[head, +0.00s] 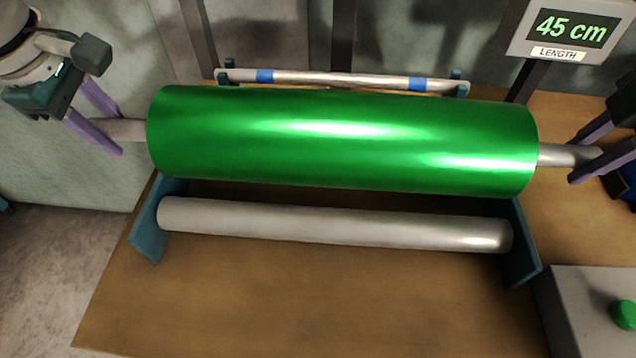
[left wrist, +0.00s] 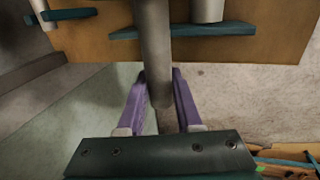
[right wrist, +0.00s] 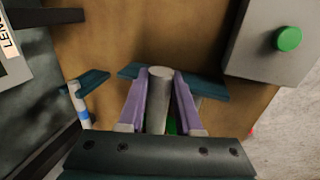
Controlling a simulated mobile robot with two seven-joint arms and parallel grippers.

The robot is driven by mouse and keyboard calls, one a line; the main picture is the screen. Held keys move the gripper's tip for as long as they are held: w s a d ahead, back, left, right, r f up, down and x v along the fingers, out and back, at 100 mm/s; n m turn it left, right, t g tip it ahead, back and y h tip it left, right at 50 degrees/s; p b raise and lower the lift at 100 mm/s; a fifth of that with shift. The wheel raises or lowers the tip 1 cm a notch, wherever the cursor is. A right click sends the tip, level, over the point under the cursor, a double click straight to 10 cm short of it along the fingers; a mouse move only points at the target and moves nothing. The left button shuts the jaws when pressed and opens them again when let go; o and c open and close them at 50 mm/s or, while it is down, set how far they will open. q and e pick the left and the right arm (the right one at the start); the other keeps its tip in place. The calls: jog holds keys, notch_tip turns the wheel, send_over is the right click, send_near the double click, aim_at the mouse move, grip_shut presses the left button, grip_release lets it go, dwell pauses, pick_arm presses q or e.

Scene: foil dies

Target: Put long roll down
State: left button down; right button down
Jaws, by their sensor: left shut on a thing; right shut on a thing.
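The long roll (head: 340,140) is a shiny green foil cylinder on a grey metal core, lying level across the middle of the head view. My left gripper (head: 122,132) is shut on the left core end, which also shows between its purple fingers in the left wrist view (left wrist: 158,92). My right gripper (head: 578,160) is shut on the right core end, seen in the right wrist view (right wrist: 158,90). In the head view the roll covers part of the teal-bracketed stand (head: 150,222). Whether the roll touches the brackets cannot be told.
A bare grey roller (head: 335,225) lies between the teal brackets in front of the roll. A thin bar with blue bands (head: 340,80) is behind. A display (head: 570,28) reads 45 cm. A grey box with a green button (head: 625,314) stands front right. The front wooden table (head: 300,310) is clear.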

pick_arm(q)
jog(key=shift+r, duration=0.1)
pick_arm(e)
jog(key=shift+r, duration=0.1)
